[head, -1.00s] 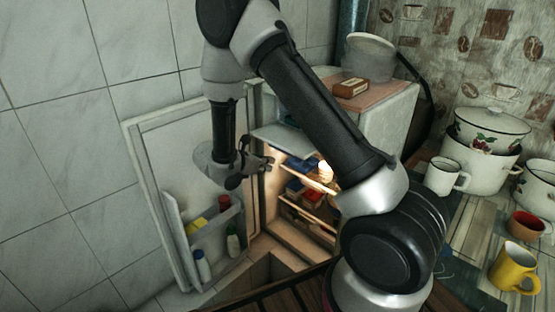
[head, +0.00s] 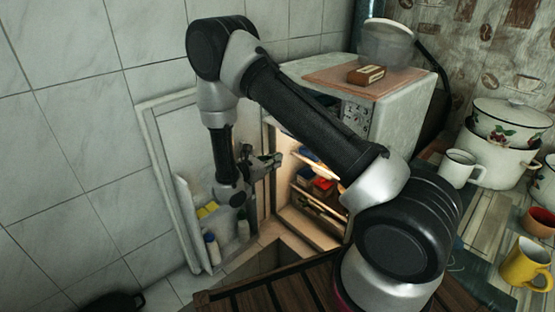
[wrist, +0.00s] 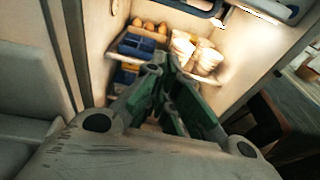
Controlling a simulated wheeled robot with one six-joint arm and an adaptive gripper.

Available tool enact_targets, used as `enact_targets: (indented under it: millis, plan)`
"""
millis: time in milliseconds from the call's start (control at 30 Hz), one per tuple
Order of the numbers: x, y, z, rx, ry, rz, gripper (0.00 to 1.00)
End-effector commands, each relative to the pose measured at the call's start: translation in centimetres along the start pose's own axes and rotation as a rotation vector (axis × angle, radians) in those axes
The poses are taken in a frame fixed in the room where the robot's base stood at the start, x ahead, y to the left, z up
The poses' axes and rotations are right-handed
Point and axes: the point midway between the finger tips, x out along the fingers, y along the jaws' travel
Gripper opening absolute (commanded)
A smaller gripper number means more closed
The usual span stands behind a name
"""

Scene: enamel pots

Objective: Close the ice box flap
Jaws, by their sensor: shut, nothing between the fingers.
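The ice box is in the upper part of the open fridge (head: 310,205). A pale panel with a dark pattern (head: 357,118) shows there in the head view, partly behind my arm; it looks like the ice box front, but I cannot tell the flap's angle. In the wrist view a blue-edged part (wrist: 195,6) crosses the top edge, cut off by the frame. My gripper (head: 275,160) is shut and empty at the fridge opening, left of the patterned panel and lower. In the wrist view its fingers (wrist: 165,85) point at the shelves, apart from the blue-edged part.
The fridge door (head: 165,150) stands open at the left, with bottles in its rack. Lit shelves hold blue boxes (wrist: 135,45) and eggs. A brown box (head: 366,75) and a pot (head: 386,45) stand on the fridge. Pots and mugs (head: 460,167) crowd the right side.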

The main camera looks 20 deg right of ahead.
Motion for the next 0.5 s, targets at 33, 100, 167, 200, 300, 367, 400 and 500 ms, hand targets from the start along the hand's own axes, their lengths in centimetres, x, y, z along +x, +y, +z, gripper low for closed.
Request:
enact_targets:
  millis: [33, 100, 167, 200, 300, 367, 400, 500]
  plan:
    - [1.1, -0.1, 0.0, -0.001, 0.000, -0.004, 0.00]
    - [2.6, -0.1, 0.0, -0.001, 0.001, -0.005, 0.00]
    - [4.0, -0.1, 0.0, -0.001, 0.001, -0.006, 0.00]
    - [4.9, -0.2, 0.0, -0.001, 0.001, -0.006, 0.00]
    - [7.0, -0.2, 0.0, 0.000, 0.002, -0.006, 0.00]
    - [8.1, -0.1, 0.0, 0.000, 0.002, -0.005, 0.00]
    - [7.8, 0.1, 0.7, 0.003, 0.001, 0.001, 0.00]
    - [7.1, 0.1, 2.2, 0.002, 0.002, 0.002, 0.00]
